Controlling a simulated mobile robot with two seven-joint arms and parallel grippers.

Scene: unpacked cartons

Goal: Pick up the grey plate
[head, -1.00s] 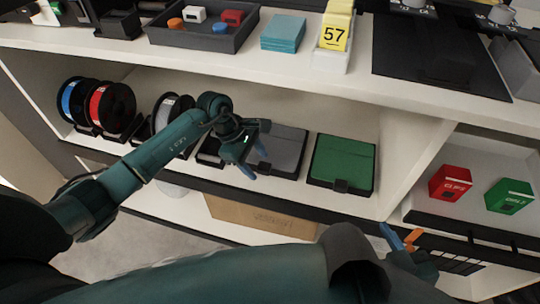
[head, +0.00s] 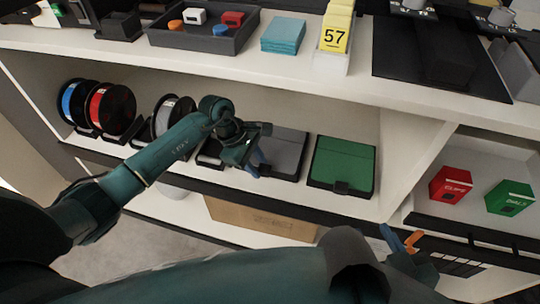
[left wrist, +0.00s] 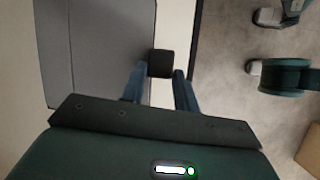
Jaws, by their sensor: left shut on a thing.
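The grey plate (head: 284,149) lies on the middle shelf, left of the green plate (head: 342,162). In the left wrist view the grey plate (left wrist: 98,50) is a flat grey slab with a small black tab (left wrist: 160,63) at its edge. My left gripper (head: 258,160) is at the plate's front left. Its two blue fingers (left wrist: 158,80) are shut on the black tab, one on each side. My arm and gripper hide part of the plate in the head view. My right gripper (head: 400,241) shows at the lower right, beside something orange; its jaws are unclear.
Filament spools (head: 110,108) stand left on the same shelf. The upper shelf (head: 300,75) runs above, with a tray (head: 205,38) and a yellow "57" sign (head: 335,38). Red (head: 450,184) and green (head: 509,197) boxes stand right, past a divider. A cardboard box (head: 262,219) sits below.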

